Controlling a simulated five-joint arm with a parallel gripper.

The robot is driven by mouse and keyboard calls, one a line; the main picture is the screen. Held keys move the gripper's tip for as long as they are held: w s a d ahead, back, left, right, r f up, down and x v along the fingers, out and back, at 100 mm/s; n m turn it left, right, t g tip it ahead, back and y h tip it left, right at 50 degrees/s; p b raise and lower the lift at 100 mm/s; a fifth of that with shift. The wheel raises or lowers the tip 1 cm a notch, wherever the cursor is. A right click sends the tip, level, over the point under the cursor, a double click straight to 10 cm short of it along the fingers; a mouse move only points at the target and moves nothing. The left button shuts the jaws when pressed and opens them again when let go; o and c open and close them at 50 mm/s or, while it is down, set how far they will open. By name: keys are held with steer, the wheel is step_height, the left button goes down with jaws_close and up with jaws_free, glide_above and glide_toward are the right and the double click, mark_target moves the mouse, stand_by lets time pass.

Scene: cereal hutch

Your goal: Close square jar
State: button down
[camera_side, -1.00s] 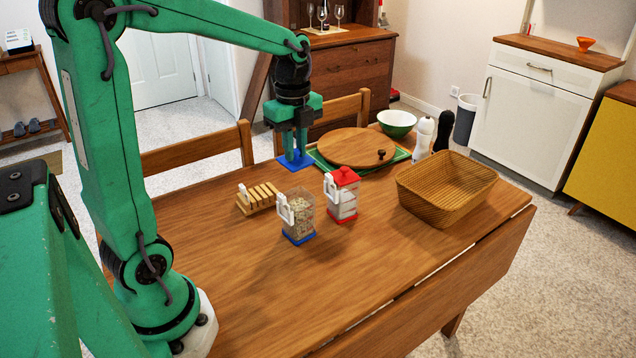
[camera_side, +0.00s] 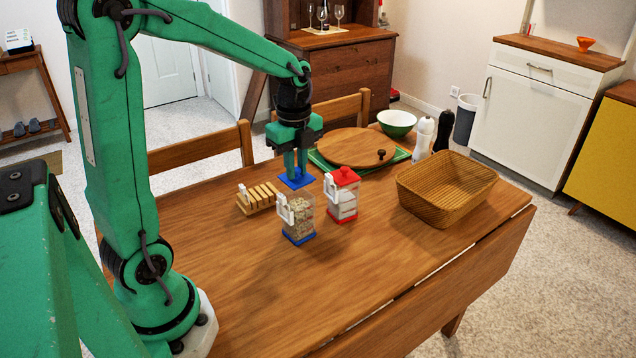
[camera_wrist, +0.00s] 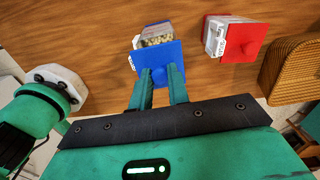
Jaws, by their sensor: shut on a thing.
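The square jar (camera_side: 299,222) is clear with a blue base and a white handle, and stands upright and lidless on the table, holding pale oat-like food. It also shows in the wrist view (camera_wrist: 157,36). My gripper (camera_side: 297,172) is shut on a square blue lid (camera_side: 296,181). In the wrist view my gripper (camera_wrist: 160,74) holds the same blue lid (camera_wrist: 158,55), which covers part of the jar from that angle. In the side view the lid is above and behind the jar, apart from it.
A similar jar with a red lid (camera_side: 343,195) stands close to the right. A wooden rack (camera_side: 257,198) is to the left. A wicker basket (camera_side: 446,188) is farther right, and a round wooden board (camera_side: 357,148) lies behind. The table front is clear.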

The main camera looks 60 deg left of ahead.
mark_target(297, 180)
steer(key=shift+f, duration=1.75)
steer(key=shift+f, duration=0.45)
stand_by(1.7)
steer(key=c, duration=1.3)
jaws_free()
steer(key=shift+o, duration=0.7)
steer(key=shift+o, duration=1.1)
steer(key=shift+r, duration=0.1)
steer(key=shift+r, duration=2.9)
